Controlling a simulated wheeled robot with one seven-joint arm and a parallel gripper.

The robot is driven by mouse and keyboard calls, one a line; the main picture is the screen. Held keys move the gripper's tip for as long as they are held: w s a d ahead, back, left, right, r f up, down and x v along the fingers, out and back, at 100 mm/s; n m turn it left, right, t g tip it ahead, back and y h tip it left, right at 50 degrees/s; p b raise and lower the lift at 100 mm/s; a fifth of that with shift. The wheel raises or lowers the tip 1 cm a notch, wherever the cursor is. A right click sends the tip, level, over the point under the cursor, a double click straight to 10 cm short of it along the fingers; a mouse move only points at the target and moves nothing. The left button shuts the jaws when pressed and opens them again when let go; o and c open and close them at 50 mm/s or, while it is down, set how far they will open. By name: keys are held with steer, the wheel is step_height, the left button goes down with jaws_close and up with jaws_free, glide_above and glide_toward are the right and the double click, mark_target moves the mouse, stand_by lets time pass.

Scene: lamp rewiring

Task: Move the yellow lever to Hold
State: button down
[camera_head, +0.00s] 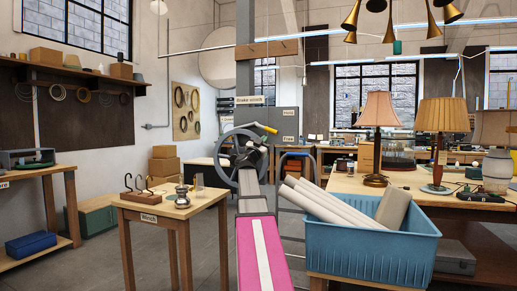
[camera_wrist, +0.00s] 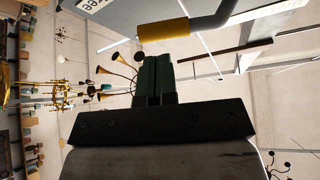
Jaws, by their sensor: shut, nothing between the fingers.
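The yellow lever grip (camera_head: 265,128) shows in the head view at the end of a grey rod by the brake winch wheel (camera_head: 222,158). A "Hold" label (camera_head: 289,111) is on the grey panel above and right of it, and a "Free" label (camera_head: 288,138) is lower. The yellow grip (camera_wrist: 163,29) is large in the wrist view, on a bent dark bar. My gripper (camera_wrist: 155,62) is shut and empty, its green fingertips just short of the grip; I cannot tell if they touch it. In the head view my wrist partly hides the winch.
A blue crate (camera_head: 375,250) with white rolls is close on the right. Behind it is a bench with lamps (camera_head: 378,120). A post (camera_head: 245,60) rises behind the winch.

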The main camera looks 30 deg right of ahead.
steer(key=shift+x, duration=2.35)
steer(key=shift+s, duration=0.1)
steer(key=shift+s+d+r+n+t+y, duration=0.1)
steer(key=shift+r+n+t+y, duration=0.1)
steer(key=shift+r+n+t, duration=0.3)
steer(key=shift+s+d+r+n+t+y, duration=0.1)
steer(key=shift+d+n+t+y, duration=0.15)
steer(key=shift+n, duration=0.45)
steer(key=shift+s+r+n+t+y, duration=0.15)
steer(key=shift+r+n+t, duration=0.15)
steer(key=shift+n+t, duration=0.25)
step_height(320, 180, up, 6)
steer(key=n+t+y, duration=0.5)
steer(key=n, duration=0.4)
glide_above(271, 131)
steer(key=s+a, duration=0.1)
steer(key=s, duration=0.1)
steer(key=shift+w+f, duration=0.15)
steer(key=shift+f, duration=0.05)
